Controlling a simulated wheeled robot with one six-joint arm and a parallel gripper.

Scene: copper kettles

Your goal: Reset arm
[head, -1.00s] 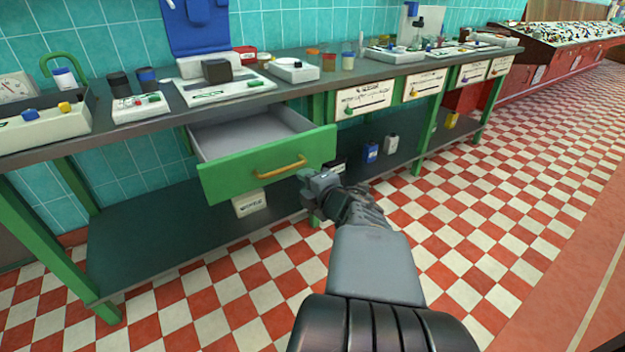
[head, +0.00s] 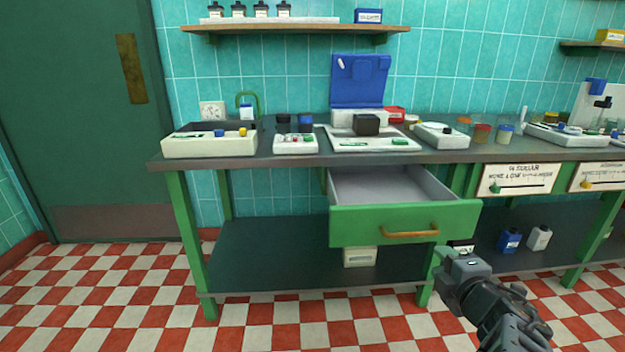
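My gripper (head: 452,262) is at the lower right of the head view, in front of the workbench and just below the right end of the open drawer. It is apart from the drawer handle, and no object shows in it. Its fingertips are small and dark, so I cannot tell whether they are open or shut. The green drawer (head: 350,226) is pulled out under the bench top. Its yellow handle (head: 411,233) is on the front, and the visible inside looks empty.
The grey bench top (head: 235,163) carries several instruments. A dark lower shelf (head: 270,250) holds a white box (head: 360,257), a blue bottle (head: 509,240) and a white bottle (head: 539,237). A green door (head: 75,120) stands at left. The checkered floor (head: 130,300) in front is clear.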

